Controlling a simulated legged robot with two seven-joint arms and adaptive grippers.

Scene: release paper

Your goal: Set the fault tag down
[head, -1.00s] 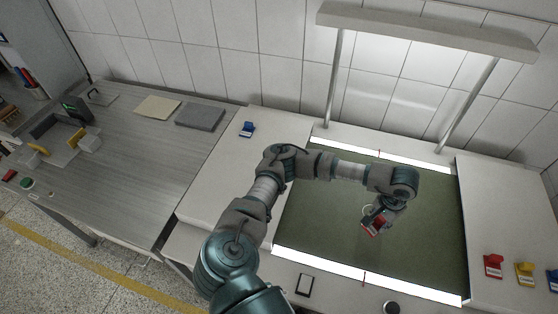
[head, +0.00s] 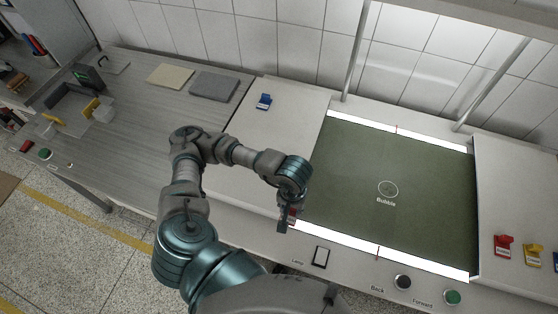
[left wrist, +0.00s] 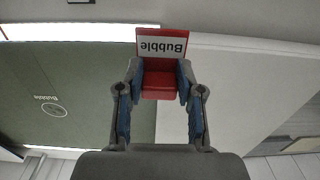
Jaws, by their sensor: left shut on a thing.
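The fault tag is red with a white "Bubble" label (left wrist: 162,46); its red body (left wrist: 159,84) sits between my left gripper's fingers in the left wrist view. My left gripper (head: 289,219) is shut on it, near the front left corner of the green inspection surface. In the head view only a little red of the tag (head: 292,213) shows beside the fingers. A circle marked "Bubble" (head: 387,189) is on the green surface (head: 400,155), well right of the gripper. I cannot tell whether the tag touches anything below. My right gripper is not in view.
A blue tag (head: 264,101) stands on the white left panel (head: 275,125). Red (head: 503,245) and yellow (head: 533,254) tags stand on the right panel. The Lamp switch (head: 321,257), black Back button (head: 403,282) and green Forward button (head: 452,297) line the front edge.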

